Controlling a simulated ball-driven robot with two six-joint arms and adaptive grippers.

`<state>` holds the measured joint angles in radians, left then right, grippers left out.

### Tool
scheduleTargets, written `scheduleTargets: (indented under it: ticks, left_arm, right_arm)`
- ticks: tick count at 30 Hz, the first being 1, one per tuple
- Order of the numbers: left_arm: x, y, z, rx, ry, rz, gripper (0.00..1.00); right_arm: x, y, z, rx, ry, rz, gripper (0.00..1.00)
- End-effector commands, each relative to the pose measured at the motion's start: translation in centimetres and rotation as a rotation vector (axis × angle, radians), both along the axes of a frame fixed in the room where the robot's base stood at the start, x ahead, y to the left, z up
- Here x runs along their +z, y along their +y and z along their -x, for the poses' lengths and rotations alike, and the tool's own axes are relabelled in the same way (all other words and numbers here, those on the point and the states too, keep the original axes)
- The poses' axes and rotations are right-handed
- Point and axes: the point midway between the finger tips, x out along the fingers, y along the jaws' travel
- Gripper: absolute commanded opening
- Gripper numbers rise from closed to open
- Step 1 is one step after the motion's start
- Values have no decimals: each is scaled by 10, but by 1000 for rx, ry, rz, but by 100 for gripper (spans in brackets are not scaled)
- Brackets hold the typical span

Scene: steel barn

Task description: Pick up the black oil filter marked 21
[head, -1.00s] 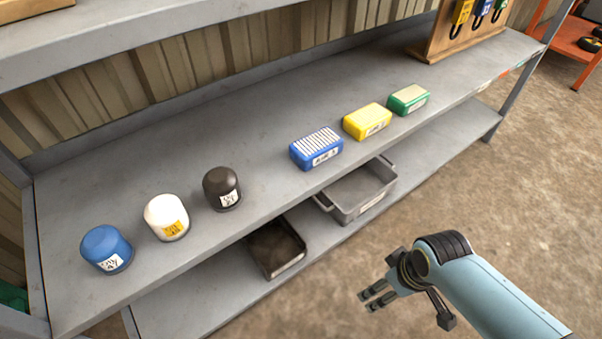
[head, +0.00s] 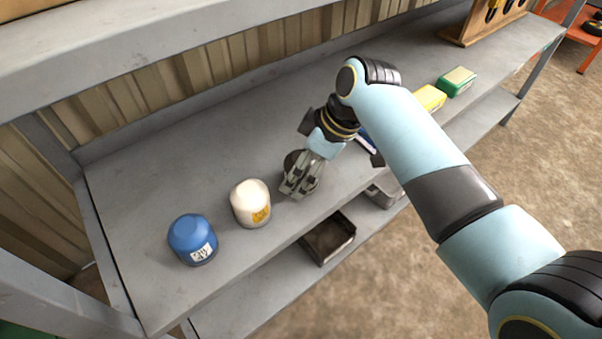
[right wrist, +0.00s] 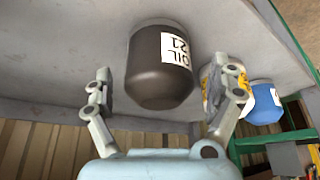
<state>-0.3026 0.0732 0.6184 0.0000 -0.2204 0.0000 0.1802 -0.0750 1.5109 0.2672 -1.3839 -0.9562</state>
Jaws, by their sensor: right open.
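The black oil filter (right wrist: 158,75) stands on the grey shelf, its white label reading OIL 21 in the right wrist view. In the head view it is mostly hidden behind my right gripper, with a dark part of it (head: 293,160) showing. My right gripper (head: 292,192) is open right at the filter. In the right wrist view its fingers (right wrist: 168,95) are spread on either side of the filter, with a visible gap on the left; contact on the right cannot be told. My left gripper is not in view.
A white filter (head: 251,203) stands close to the left of my right gripper, and a blue filter (head: 192,239) farther left. Yellow (head: 430,97) and green (head: 457,81) boxes lie to the right on the shelf (head: 140,200). A dark bin (head: 328,238) sits on the lower shelf.

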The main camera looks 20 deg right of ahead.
Motion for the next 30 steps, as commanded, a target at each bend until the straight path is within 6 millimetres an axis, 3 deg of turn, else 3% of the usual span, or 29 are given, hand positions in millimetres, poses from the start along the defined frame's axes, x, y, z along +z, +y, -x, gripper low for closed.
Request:
scheduleTargets:
  ticks: [3,10,25,30]
  left_arm:
    - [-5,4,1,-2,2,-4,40]
    - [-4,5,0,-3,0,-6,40]
    - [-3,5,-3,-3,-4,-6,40]
    - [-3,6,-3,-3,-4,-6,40]
  right_arm:
    - [-10,3,-3,-1,0,0,91]
    - [-10,4,-3,-2,-1,1,91]
    - [-10,3,-3,-2,-1,2,26]
    - [-10,3,-3,-2,-1,1,23]
